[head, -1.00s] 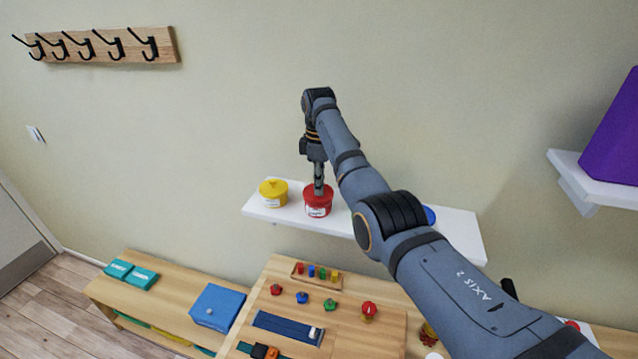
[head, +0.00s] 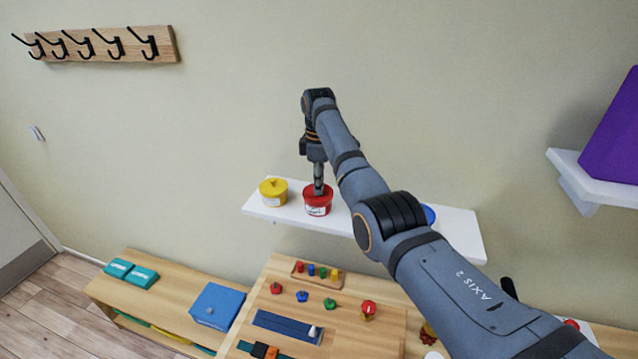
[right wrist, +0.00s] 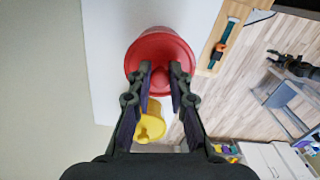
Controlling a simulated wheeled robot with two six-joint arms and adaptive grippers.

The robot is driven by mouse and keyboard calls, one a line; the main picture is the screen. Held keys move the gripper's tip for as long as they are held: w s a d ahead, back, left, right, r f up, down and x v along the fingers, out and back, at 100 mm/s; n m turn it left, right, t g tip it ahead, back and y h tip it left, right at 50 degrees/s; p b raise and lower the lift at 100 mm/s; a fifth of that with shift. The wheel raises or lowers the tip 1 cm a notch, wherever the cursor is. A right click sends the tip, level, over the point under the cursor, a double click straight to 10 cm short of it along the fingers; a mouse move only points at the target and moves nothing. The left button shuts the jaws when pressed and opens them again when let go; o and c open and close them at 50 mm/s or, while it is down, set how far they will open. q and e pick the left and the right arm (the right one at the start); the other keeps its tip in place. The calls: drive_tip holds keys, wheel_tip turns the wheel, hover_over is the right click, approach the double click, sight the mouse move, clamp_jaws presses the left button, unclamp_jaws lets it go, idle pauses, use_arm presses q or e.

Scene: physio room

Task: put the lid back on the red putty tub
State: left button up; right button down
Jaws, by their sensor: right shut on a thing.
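The red putty tub (head: 318,208) stands upright on the white wall shelf, with a label on its front. Its red lid (head: 309,190) sits at the top of the tub; I cannot tell whether it is fully seated. My right gripper (head: 319,191) points straight down and is shut on the lid's knob. In the right wrist view the fingers (right wrist: 160,78) close around the knob of the round red lid (right wrist: 160,47), which hides most of the tub. My left gripper is not in view.
A lidded yellow tub (head: 273,194) stands just left of the red one on the white shelf (head: 462,232). A blue thing (head: 429,214) shows partly behind my arm.

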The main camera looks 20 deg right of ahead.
drive_tip(key=c, duration=1.2)
unclamp_jaws()
drive_tip(key=shift+o, duration=0.5)
drive_tip(key=o, duration=0.4)
drive_tip(key=shift+r, duration=0.1)
drive_tip(key=shift+r, duration=3.4)
clamp_jaws()
